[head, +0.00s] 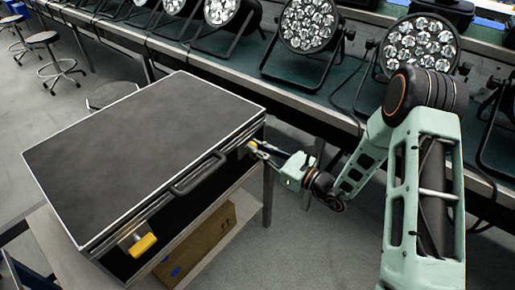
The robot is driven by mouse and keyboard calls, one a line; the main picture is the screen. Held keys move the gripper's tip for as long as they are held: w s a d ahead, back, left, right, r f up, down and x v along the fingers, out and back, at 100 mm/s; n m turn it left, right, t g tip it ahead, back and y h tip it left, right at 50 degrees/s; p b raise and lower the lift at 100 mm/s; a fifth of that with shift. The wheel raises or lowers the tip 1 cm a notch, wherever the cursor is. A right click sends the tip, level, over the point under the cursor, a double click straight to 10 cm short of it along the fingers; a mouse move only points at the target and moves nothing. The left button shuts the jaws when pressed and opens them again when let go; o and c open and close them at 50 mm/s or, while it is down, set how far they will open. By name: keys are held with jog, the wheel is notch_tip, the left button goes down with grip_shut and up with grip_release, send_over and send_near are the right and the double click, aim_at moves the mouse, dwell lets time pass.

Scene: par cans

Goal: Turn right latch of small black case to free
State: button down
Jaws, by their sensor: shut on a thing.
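The small black case (148,150) lies closed on a bench, with a silver edge and a dark handle (198,174) on its front side. Its right latch (252,147), with a yellow part, is at the right end of that front side. The left latch (142,243), also yellow, is at the near left end. My gripper (262,151) reaches in from the right and is shut on the right latch. The fingertips are small here and partly hide the latch, so its exact angle cannot be told.
A cardboard box (197,247) sits below the case on a lower shelf. A long green-topped bench (320,92) with several par cans (308,24) runs behind. Stools (58,68) stand at the far left. Open floor (290,245) lies right of the case, below my arm.

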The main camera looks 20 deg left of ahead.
jog(key=shift+n, duration=0.3)
jog(key=n+b, duration=0.3)
jog(key=s+f+n+b, duration=0.1)
jog(key=n+b, duration=0.5)
jog(key=shift+s+a+f, duration=0.15)
jog(key=shift+a, duration=0.15)
jog(key=n+b, duration=0.4)
jog(key=b, duration=0.1)
jog(key=shift+s+f+n, duration=0.2)
jog(key=shift+f+n, duration=0.05)
jog(key=shift+n, duration=0.05)
jog(key=shift+f+n+b, duration=0.1)
jog(key=shift+n+b, duration=0.6)
jog(key=shift+n, duration=1.1)
jog(key=c, duration=2)
grip_release()
jog(key=shift+o, duration=0.2)
